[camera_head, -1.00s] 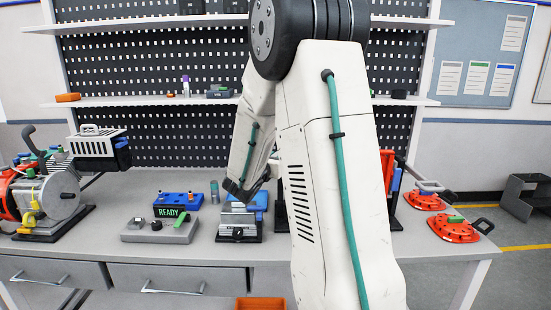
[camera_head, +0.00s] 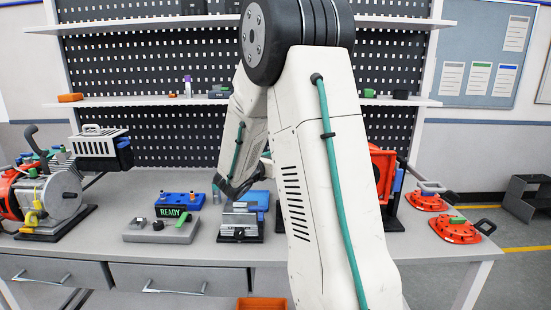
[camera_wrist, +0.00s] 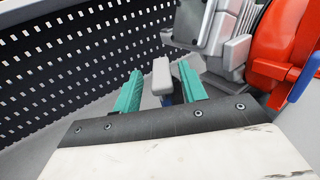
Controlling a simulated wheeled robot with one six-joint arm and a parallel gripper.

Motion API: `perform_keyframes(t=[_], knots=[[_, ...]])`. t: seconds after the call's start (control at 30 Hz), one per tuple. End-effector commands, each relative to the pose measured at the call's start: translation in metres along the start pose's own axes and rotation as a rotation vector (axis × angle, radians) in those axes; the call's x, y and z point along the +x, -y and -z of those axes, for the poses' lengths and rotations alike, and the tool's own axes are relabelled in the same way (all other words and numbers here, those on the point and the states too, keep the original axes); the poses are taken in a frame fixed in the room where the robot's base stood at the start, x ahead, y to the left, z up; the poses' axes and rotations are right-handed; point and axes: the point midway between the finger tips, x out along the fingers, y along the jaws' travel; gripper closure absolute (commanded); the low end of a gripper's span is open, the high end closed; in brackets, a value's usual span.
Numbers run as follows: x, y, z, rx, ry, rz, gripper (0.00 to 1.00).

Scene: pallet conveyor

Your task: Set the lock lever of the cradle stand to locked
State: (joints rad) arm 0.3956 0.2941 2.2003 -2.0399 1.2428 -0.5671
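In the wrist view, the two teal fingers of my gripper (camera_wrist: 161,91) stand apart. A light grey block-shaped grip (camera_wrist: 162,74), with blue below it, shows between them with a visible gap on each side. Whether this grip is the lock lever, I cannot tell. Beyond it are grey metal parts (camera_wrist: 236,52) and a red-orange housing (camera_wrist: 278,40), which may belong to the cradle stand. In the head view, an orange-red unit (camera_head: 382,165) is partly hidden behind my arm. My fingertips are not clearly visible there. The lever's setting cannot be read.
A silver fixture on a black base (camera_head: 240,222) stands below my wrist. Left of it are a blue READY box (camera_head: 180,203) and a grey plate with a green lever (camera_head: 160,230). An engine (camera_head: 45,195) is far left; red discs (camera_head: 458,229) are at right.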

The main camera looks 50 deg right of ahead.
Motion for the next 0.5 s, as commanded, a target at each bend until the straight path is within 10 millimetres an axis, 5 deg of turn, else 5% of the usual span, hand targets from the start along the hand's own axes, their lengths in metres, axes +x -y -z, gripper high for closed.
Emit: perform_keyframes(t=[0.27,0.5], knots=[[-0.005,0.000,0.001,0.000,-0.001,0.000,0.58],[-0.045,-0.001,0.000,-0.001,0.000,-0.003,0.58]])
